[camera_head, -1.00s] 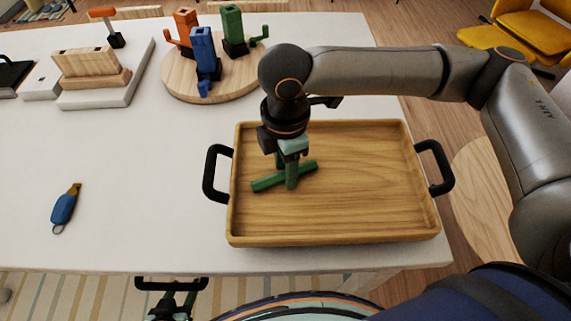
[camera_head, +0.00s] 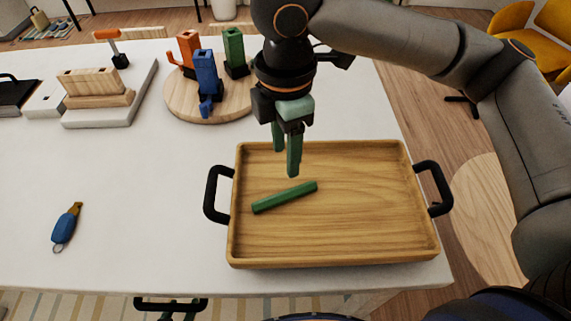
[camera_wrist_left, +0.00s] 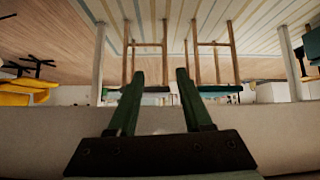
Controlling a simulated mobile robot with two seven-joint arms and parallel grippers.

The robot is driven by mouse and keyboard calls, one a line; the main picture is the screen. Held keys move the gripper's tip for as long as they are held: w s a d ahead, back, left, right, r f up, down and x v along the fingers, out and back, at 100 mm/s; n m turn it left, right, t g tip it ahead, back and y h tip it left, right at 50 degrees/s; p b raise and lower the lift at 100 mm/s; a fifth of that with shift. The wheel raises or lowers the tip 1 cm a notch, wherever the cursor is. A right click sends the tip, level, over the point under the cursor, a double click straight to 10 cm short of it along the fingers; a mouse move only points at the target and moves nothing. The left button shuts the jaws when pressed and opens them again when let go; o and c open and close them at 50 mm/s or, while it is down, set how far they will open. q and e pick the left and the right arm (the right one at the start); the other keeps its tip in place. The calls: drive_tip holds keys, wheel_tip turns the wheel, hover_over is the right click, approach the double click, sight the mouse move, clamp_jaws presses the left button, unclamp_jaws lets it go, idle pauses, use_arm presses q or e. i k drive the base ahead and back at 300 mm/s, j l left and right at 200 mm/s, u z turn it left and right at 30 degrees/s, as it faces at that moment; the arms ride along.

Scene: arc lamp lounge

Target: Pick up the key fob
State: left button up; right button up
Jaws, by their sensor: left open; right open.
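The key fob (camera_head: 64,229) lies on the white table at the left in the head view. It has a blue body, a brownish tip at its upper end and a metal ring at its lower end. Nothing touches it. My right gripper (camera_head: 285,162) is open and empty above the far left part of the wooden tray (camera_head: 365,254), well to the right of the fob. In the left wrist view my left gripper (camera_wrist_left: 155,80) is open with nothing between its dark green fingers. The fob is not visible in that view.
A green bar (camera_head: 285,197) lies in the black-handled tray. A round board (camera_head: 176,103) bears orange, blue and green pieces. A wooden block (camera_head: 97,84) stands on a white slab at the far left. The table around the fob is clear. Stools (camera_wrist_left: 215,55) show in the left wrist view.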

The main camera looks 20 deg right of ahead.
sight(63, 230)
drive_tip(key=u, duration=1.25)
